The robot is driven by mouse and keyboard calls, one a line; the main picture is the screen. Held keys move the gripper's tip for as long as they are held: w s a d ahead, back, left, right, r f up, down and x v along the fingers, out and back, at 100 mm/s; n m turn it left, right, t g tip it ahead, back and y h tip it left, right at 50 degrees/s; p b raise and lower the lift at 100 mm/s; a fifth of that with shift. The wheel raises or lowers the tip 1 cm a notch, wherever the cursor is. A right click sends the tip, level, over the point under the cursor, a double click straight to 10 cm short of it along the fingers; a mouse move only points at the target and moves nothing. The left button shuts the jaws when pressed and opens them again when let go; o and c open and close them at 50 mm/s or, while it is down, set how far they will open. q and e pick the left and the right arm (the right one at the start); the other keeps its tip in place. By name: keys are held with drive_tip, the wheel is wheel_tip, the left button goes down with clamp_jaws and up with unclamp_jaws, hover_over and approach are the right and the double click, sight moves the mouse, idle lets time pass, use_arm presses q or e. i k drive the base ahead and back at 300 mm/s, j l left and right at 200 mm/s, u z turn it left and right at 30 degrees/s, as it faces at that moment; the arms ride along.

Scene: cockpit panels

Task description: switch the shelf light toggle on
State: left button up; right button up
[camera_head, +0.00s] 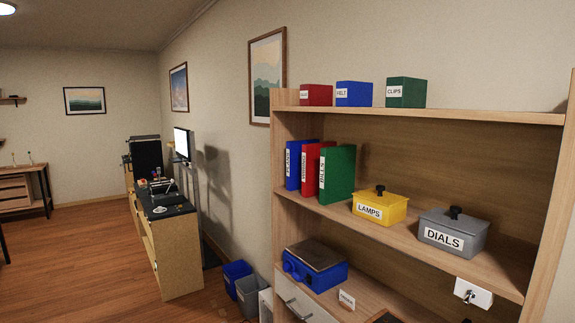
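The shelf light toggle (468,296) is a small metal lever on a white plate (482,292). The plate is fixed at the front edge of the middle shelf (430,259), at the lower right of the head view. The lever appears to point down and left; its exact setting is too small to tell. No lit shelf lamp is visible. Neither of my grippers shows in the head view.
A grey DIALS box (440,238) and a yellow LAMPS box (370,211) stand on the middle shelf, left of the toggle. Binders (338,175) stand further left. A blue device (315,275) sits below. Bins (237,270) stand on the floor. Open floor lies left.

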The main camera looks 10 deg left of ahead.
sight(466, 302)
drive_tip(key=k+l, duration=0.25)
drive_tip(key=k, duration=0.25)
drive_tip(key=k+l, duration=0.25)
drive_tip(key=k, duration=0.25)
drive_tip(key=k+l, duration=0.2)
drive_tip(key=k, duration=0.3)
drive_tip(key=i+z, duration=0.15)
drive_tip(key=i, duration=0.35)
drive_tip(key=i+j+z, duration=0.2)
drive_tip(key=i, duration=0.35)
drive_tip(key=i+j+z, duration=0.15)
drive_tip(key=i, duration=0.35)
